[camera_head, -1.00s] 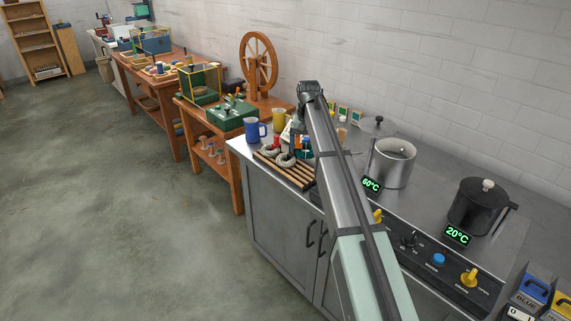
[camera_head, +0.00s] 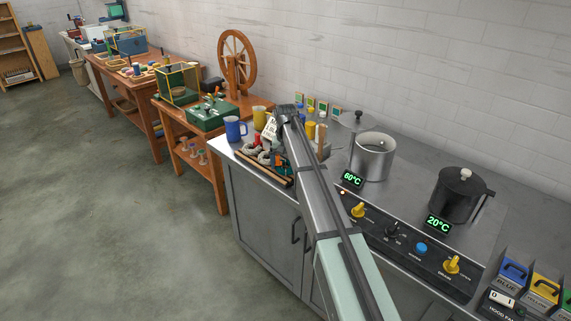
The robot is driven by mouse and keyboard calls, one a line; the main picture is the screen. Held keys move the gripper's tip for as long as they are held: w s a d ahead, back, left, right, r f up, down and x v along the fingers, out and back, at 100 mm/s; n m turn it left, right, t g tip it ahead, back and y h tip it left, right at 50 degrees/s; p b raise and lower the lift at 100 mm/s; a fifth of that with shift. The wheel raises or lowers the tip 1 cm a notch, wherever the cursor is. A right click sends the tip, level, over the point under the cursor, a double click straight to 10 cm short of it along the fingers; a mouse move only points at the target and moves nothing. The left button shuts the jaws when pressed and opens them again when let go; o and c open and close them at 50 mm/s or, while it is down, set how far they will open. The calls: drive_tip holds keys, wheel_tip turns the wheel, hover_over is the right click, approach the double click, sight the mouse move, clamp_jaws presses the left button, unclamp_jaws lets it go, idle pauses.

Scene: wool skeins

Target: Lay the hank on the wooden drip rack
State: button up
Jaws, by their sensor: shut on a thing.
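The wooden drip rack (camera_head: 262,170) lies at the left end of the steel counter, its slats partly covered. Pale grey coiled hanks (camera_head: 263,157) lie on it. My arm comes up from the bottom of the view and bends down at its wrist beside the rack. My gripper (camera_head: 281,163) is low over the rack's right part, mostly hidden by my arm. It is shut on a small teal thing (camera_head: 283,171), which seems to be the hank. Whether this touches the slats I cannot tell.
To the right are an open steel pot (camera_head: 373,157) and a dark lidded pot (camera_head: 460,195). Small bottles and a wooden-handled tool stand close behind my arm.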

sight(285, 164)
drive_tip(key=shift+f, duration=0.35)
drive_tip(key=o, duration=0.8)
drive_tip(key=shift+r, duration=0.1)
wheel_tip(285, 164, up, 12)
drive_tip(key=shift+r, duration=0.1)
